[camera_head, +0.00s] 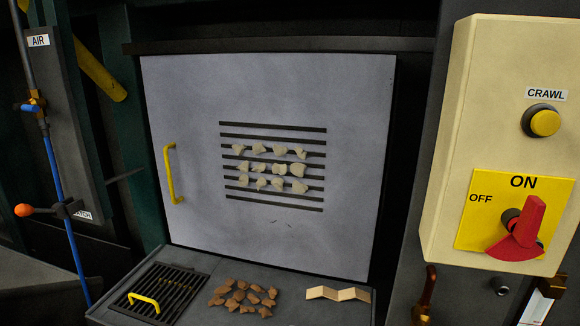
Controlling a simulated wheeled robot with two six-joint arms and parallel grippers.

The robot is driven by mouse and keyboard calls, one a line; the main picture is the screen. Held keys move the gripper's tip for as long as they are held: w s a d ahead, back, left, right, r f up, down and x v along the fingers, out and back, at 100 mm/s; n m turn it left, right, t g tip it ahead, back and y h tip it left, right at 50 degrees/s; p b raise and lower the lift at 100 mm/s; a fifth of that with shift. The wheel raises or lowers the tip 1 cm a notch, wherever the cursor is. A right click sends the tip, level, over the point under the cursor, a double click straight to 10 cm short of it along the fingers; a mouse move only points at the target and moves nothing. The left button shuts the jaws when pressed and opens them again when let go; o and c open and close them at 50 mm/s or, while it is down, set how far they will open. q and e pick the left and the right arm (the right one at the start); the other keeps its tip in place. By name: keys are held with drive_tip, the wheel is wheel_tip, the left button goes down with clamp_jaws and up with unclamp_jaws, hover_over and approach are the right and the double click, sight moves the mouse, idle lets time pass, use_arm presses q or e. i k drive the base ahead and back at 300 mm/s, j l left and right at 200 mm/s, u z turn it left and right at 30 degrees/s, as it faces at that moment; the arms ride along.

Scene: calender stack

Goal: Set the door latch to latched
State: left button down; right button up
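A pale grey door panel (300,90) fills the middle of the view, with a yellow handle (171,175) on its left side. Its face looks flat in its frame; I cannot tell whether it is fully shut. A lever with an orange ball (24,210) sticks out at the far left by a partly hidden label. Neither of my grippers is in view.
A cream control box (490,130) at right carries a yellow CRAWL button (545,122) and a red ON/OFF switch (522,230). Below the door, a dark ledge (225,268) holds brown lumps (242,297), a folded tan strip (338,294) and a grate with a yellow handle (145,301).

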sight(23, 209)
drive_tip(key=u, duration=1.45)
